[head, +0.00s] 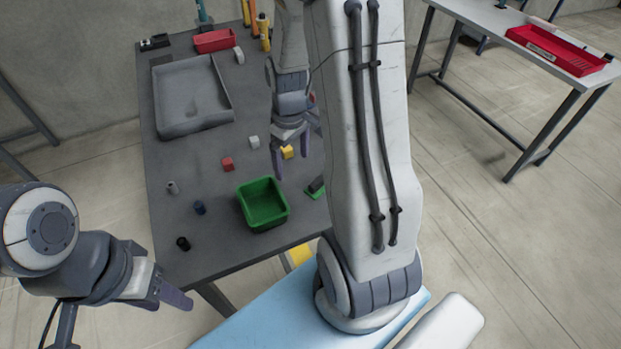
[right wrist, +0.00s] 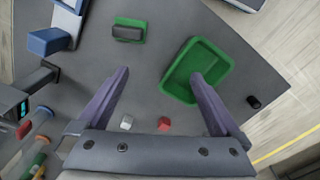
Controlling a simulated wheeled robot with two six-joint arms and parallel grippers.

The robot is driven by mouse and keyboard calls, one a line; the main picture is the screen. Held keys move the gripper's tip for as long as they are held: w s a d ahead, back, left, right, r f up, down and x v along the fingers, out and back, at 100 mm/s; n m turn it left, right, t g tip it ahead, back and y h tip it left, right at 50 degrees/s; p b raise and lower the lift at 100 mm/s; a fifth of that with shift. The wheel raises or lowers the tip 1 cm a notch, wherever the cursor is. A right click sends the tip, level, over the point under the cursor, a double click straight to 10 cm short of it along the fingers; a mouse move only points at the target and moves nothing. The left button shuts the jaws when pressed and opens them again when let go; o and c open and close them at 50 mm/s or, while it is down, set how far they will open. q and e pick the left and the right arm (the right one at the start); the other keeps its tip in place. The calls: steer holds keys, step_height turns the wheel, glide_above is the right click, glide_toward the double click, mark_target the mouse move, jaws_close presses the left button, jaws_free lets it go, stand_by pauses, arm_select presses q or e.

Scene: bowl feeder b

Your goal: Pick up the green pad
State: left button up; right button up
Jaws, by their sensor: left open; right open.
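The green pad (head: 315,191) lies on the grey table, partly hidden by my right arm in the head view. In the right wrist view the pad (right wrist: 130,23) shows whole, a flat green base with a dark block on top. My right gripper (head: 297,157) is open and above the table, with nothing seen held. In the right wrist view its fingers (right wrist: 159,76) are spread, and the pad lies beyond the left fingertip, apart from it. My left gripper (head: 172,294) is open and off the table's front left side, far from the pad.
A green bin (head: 262,204) stands close to the pad. A yellow block (head: 287,152), a red block (head: 228,164), a white block (head: 253,142) and small dark cylinders (head: 183,243) lie around. A grey tray (head: 190,127) and red bin (head: 214,41) are behind.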

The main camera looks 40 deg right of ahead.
glide_above(317, 181)
step_height(317, 181, down, 3)
steer(key=shift+w+d+f+m, duration=0.1)
steer(key=shift+d+f+m, duration=0.05)
steer(key=shift+m, duration=0.25)
step_height(317, 181, down, 4)
steer(key=shift+f, duration=0.25)
steer(key=shift+f+p, duration=0.65)
steer(key=shift+f, duration=2.25)
steer(key=c, duration=1.4)
step_height(317, 181, up, 10)
steer(key=shift+r+b, duration=0.1)
steer(key=shift+b, duration=0.25)
